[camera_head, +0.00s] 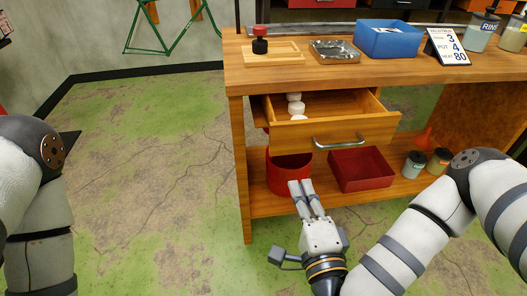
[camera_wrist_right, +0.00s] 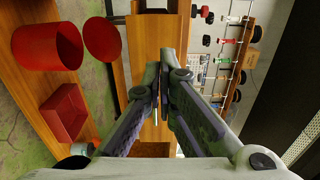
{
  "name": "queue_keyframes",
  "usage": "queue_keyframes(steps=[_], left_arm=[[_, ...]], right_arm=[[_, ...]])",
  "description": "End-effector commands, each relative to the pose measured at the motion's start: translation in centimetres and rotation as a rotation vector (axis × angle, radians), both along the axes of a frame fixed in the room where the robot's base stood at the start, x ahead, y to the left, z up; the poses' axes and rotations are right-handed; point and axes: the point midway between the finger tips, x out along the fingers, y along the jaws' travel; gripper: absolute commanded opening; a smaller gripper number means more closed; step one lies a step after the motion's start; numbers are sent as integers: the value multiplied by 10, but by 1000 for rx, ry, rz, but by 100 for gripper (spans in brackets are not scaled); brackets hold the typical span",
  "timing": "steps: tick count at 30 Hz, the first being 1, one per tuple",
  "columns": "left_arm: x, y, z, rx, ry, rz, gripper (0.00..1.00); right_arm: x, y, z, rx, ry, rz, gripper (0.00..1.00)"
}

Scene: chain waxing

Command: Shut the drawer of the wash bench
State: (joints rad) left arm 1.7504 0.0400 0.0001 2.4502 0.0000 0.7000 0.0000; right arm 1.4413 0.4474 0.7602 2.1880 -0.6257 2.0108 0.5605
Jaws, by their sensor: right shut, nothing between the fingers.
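The wooden drawer (camera_head: 345,132) of the wash bench (camera_head: 236,150) is pulled out, with its inside showing from above. It has a curved metal handle (camera_head: 338,141) on its front. White round items (camera_head: 296,107) lie inside at the left. My right gripper (camera_head: 300,184) is shut and empty, in front of the bench, lower in the picture than the drawer front and left of the handle. In the right wrist view its fingers (camera_wrist_right: 164,88) are together and hide part of the wood behind. I cannot tell any contact with the drawer. My left gripper is out of view.
A red bin (camera_head: 284,172) and a red tray (camera_head: 361,170) stand on the lower shelf, with small jars (camera_head: 414,163) to the right.

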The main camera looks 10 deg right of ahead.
Motion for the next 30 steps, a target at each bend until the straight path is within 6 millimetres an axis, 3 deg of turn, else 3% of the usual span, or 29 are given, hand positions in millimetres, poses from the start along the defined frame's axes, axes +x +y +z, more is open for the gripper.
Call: queue_keyframes(steps=[9, 15, 21, 30], left_arm=[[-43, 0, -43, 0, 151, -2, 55], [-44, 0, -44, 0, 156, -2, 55], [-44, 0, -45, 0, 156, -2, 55], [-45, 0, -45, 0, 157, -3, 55]], right_arm=[[46, 4, -13, -6, 16, 7, 0], [92, 4, -3, -6, 3, 2, 0], [124, 5, -1, -5, 4, 4, 0], [135, 6, -2, -6, 6, 5, 0]])
